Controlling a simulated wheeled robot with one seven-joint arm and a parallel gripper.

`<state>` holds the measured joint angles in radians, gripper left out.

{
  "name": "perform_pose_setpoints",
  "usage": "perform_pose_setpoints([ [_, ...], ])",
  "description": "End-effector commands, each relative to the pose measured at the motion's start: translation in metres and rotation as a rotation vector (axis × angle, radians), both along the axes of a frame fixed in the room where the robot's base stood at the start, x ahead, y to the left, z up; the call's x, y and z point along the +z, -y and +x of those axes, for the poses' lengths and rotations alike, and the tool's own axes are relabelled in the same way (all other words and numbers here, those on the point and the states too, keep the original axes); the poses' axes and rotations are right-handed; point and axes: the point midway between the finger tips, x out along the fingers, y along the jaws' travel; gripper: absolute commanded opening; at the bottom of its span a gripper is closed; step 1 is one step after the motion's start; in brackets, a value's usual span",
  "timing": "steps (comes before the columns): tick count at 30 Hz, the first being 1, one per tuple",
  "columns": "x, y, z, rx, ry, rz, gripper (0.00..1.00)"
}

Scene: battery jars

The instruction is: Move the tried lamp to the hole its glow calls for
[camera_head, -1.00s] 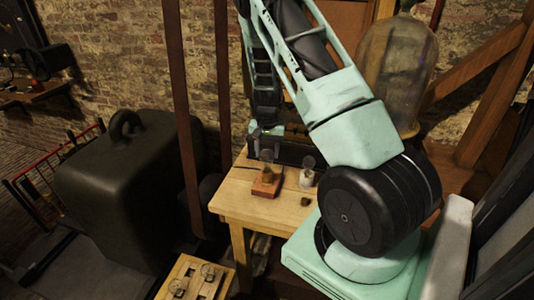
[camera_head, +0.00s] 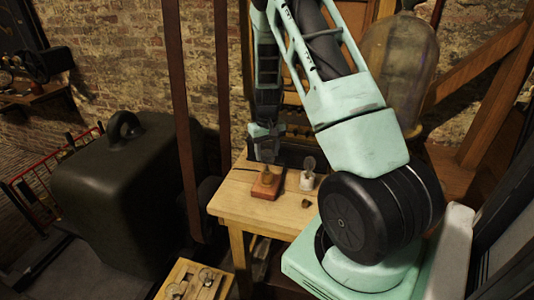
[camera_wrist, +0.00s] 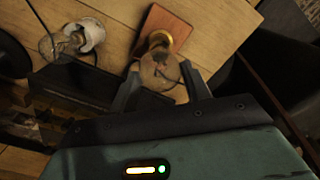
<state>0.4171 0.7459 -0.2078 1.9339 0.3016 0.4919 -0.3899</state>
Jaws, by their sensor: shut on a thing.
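A clear round lamp (camera_wrist: 160,70) with a brass base stands on a red-brown wooden block (camera_head: 266,189) on the small table. The block also shows in the wrist view (camera_wrist: 166,27). No glow shows in the lamp. My gripper (camera_head: 266,157) points down over the block. In the wrist view my gripper (camera_wrist: 163,88) has a finger on each side of the glass and is shut on the lamp. The lamp's base is still at the block; whether it is seated or just lifted I cannot tell. A wooden board (camera_head: 197,283) with lamps in holes is at the bottom, partly cut off.
A white holder (camera_head: 307,181) with a round glass piece stands right of the block. A small dark piece (camera_head: 306,203) lies near it. A dark box stands behind on the table (camera_head: 240,207). The table's front left is bare. A large dark weight (camera_head: 125,190) stands left.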

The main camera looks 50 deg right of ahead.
Motion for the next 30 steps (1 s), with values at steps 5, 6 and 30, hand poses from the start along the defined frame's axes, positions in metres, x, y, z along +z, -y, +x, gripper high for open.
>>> perform_pose_setpoints([
  [5, -0.001, 0.000, 0.000, 0.187, 0.001, 0.001, 0.20],
  [6, -0.001, 0.000, 0.000, 0.215, 0.001, 0.001, 0.20],
  [30, 0.012, 0.000, 0.000, 0.241, 0.000, 0.000, 0.20],
])
